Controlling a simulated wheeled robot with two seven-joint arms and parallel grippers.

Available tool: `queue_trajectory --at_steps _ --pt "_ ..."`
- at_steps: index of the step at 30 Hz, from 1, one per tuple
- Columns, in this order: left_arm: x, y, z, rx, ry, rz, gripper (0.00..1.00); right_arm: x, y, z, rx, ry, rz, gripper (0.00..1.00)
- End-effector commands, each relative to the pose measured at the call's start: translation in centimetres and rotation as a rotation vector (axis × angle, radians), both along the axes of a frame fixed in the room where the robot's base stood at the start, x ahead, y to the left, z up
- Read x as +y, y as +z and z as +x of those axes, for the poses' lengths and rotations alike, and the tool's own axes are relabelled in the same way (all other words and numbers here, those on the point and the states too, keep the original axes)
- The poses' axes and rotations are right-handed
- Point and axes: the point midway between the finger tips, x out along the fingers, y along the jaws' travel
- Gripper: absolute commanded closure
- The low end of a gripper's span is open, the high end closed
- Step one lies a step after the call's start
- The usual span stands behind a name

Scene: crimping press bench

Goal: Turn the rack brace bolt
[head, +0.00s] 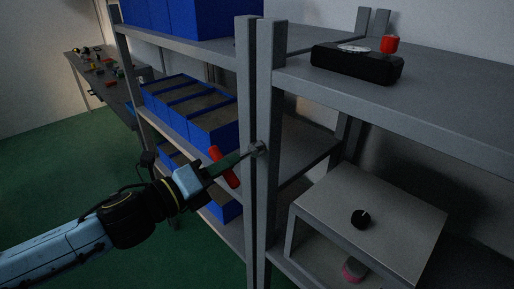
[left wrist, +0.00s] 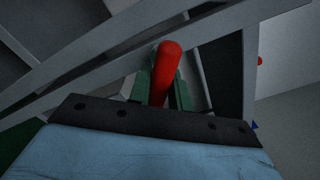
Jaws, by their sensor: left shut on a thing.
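My left gripper (head: 236,158) reaches in from the left to the front of the grey rack posts (head: 254,110). It is shut on a red handle (head: 222,166), which crosses the fingers at a slant. In the left wrist view the red handle (left wrist: 165,70) stands between the two green fingers (left wrist: 160,88). A small grey piece, seemingly the brace bolt or a tool head on it (head: 256,149), shows at the post just beyond the fingertips. I cannot tell the two apart or see the exact contact. My right gripper is not in view.
Blue bins (head: 190,105) fill the left rack's shelves. A black device with a red knob (head: 358,62) lies on the right upper shelf. A grey stand (head: 380,210) with a black knob is below. A workbench (head: 105,80) with small parts stands far left.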

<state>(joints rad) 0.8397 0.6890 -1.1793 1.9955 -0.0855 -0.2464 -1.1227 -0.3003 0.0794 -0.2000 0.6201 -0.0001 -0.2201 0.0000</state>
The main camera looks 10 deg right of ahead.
Motion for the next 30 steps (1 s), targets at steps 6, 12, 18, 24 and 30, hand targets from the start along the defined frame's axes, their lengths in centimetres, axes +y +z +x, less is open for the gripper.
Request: queue_trajectory --at_steps 6,12,18,24,30 --pt "1.0 0.1 -0.6 -0.002 0.0 -0.001 1.0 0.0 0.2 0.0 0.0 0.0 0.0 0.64" --pt "1.7 0.1 -1.3 -0.001 -0.001 0.0 1.0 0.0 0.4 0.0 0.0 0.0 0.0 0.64" --pt "2.6 0.1 -1.9 -0.002 0.0 -0.001 1.0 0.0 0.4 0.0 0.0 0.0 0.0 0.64" --pt "3.4 0.1 -2.4 -0.002 0.0 -0.001 1.0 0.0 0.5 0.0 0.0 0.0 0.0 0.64" --pt "3.7 0.1 -2.7 -0.001 -0.001 0.0 1.0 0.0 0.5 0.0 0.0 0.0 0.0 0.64"
